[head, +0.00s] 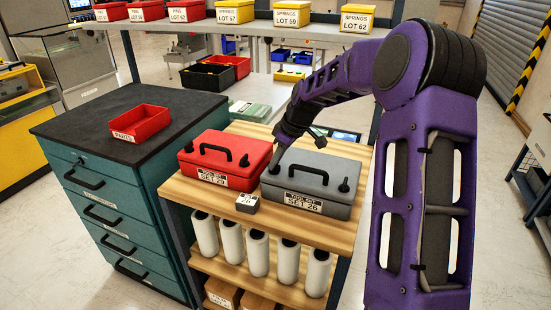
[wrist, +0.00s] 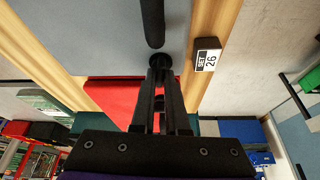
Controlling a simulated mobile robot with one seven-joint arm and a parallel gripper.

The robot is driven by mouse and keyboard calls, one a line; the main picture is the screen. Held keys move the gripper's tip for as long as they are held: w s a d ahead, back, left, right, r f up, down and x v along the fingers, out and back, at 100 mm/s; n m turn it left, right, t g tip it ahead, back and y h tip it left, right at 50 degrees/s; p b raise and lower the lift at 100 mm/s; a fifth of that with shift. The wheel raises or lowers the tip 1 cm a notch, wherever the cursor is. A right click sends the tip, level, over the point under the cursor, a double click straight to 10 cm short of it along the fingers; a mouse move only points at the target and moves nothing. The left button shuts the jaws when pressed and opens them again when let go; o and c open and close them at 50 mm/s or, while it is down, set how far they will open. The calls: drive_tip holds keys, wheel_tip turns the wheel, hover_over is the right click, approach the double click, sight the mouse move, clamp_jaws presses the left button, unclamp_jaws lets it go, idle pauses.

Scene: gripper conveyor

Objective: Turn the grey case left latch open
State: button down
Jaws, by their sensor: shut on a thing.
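The grey case (head: 325,203), labelled SET 26, sits on the wooden bench top with its lid down. It has a black handle (head: 311,170) and a right latch (head: 343,186) on its front edge. My gripper (head: 277,161) is at the front left of the case. In the wrist view my gripper (wrist: 161,75) is shut on the left latch (wrist: 161,59), a round black knob mostly hidden by the fingertips. The grey lid (wrist: 90,30) and the dark handle (wrist: 152,22) lie just beyond it.
A red case (head: 228,158) stands close on the left of the grey one. A small dark block (head: 247,203) marked 26 lies in front. White cylinders (head: 257,253) stand on the shelf below. A teal drawer cabinet (head: 125,205) with a red tray (head: 140,121) is further left.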

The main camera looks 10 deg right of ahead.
drive_tip(key=shift+n, duration=0.6)
drive_tip(key=shift+g, duration=0.3)
drive_tip(key=c, duration=0.9)
unclamp_jaws()
drive_tip(key=v, duration=0.5)
drive_tip(key=p+v, duration=0.1)
drive_tip(key=v, duration=1.1)
drive_tip(key=shift+d+r, duration=0.1)
drive_tip(key=shift+d, duration=0.3)
drive_tip(key=shift+a, duration=0.1)
